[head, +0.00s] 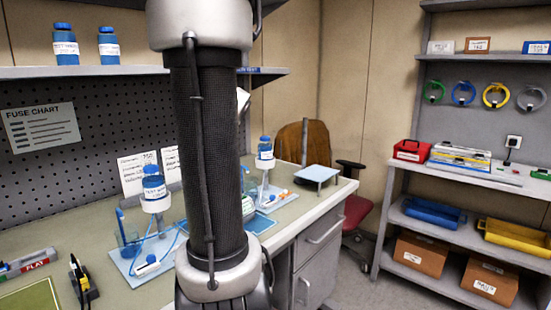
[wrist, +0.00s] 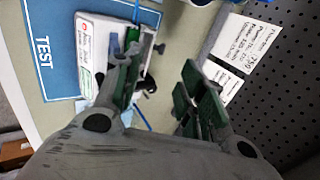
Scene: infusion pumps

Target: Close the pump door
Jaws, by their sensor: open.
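A white boxy device with a printed label, which looks like the pump (wrist: 95,48), lies beyond my left finger in the wrist view. A dark green and blue part (wrist: 132,38) stands at its right side; I cannot tell if this is the door or how far it stands open. My gripper (wrist: 158,78) is open, with green pads on both fingers and nothing seen between them. The left finger overlaps the device's near edge in the picture; contact cannot be told.
A blue TEST mat (wrist: 50,45) lies beside the device. Bottles on stands (head: 154,190) (head: 265,155) and blue tubing are on the bench (head: 90,215). A pegboard (head: 95,120) rises behind. A chair (head: 357,210) and a shelf unit (head: 450,178) stand right.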

